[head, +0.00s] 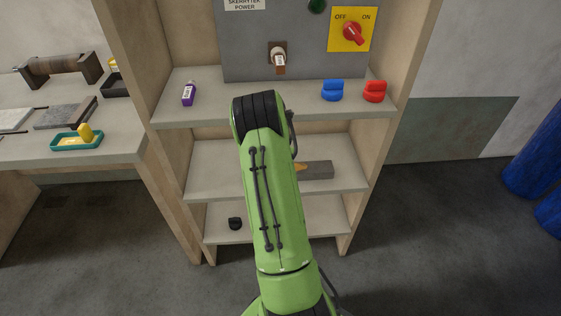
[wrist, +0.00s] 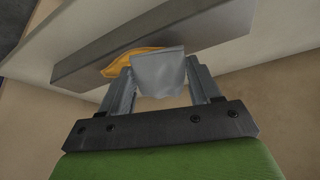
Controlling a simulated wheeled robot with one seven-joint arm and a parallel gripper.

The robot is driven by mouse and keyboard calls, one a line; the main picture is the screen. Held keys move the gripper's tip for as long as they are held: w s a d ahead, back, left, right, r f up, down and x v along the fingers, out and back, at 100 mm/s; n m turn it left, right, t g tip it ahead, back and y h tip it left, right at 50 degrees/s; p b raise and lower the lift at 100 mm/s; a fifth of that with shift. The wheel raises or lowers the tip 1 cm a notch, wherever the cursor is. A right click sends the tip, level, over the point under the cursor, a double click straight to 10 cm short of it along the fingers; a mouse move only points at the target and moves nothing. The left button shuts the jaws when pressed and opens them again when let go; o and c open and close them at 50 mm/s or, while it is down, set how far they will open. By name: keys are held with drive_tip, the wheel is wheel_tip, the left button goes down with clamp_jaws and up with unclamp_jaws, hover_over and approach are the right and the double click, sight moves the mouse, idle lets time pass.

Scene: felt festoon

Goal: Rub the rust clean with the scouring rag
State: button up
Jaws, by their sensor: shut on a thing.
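My gripper (wrist: 158,82) is shut on a pale grey, cloth-like piece, which I take as the scouring rag (wrist: 160,68). Its fingers stand on both sides of the rag. Just beyond the rag, an orange-yellow patch (wrist: 125,62) shows against a long grey bar (wrist: 205,22); it may be the rust, but I cannot tell. The rag overlaps the patch in the wrist view, and contact is unclear. In the head view, the bar (head: 318,170) lies on the middle shelf with the orange patch (head: 300,167) at its visible left part. There my arm hides the gripper and rag.
The shelf unit's upper board (head: 215,105) carries a purple bottle (head: 188,93), a blue object (head: 332,90) and a red one (head: 374,91). A black object (head: 235,223) sits on the bottom shelf. A side table (head: 110,150) with a teal tray (head: 76,142) stands left.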

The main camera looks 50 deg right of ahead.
drive_tip(key=shift+a+f+b, duration=0.1)
drive_tip(key=shift+f+b, duration=0.65)
drive_tip(key=shift+b, duration=0.05)
idle(0.9)
drive_tip(key=shift+s+d, duration=0.45)
drive_tip(key=shift+s, duration=0.1)
drive_tip(key=shift+w+a+b, duration=0.4)
drive_tip(key=shift+w+a, duration=0.4)
drive_tip(key=shift+w, duration=0.2)
drive_tip(key=shift+s+d, duration=0.35)
drive_tip(key=shift+s, duration=0.1)
idle(0.4)
drive_tip(key=shift+s, duration=0.1)
drive_tip(key=shift+s+d, duration=1.35)
drive_tip(key=shift+s, duration=0.1)
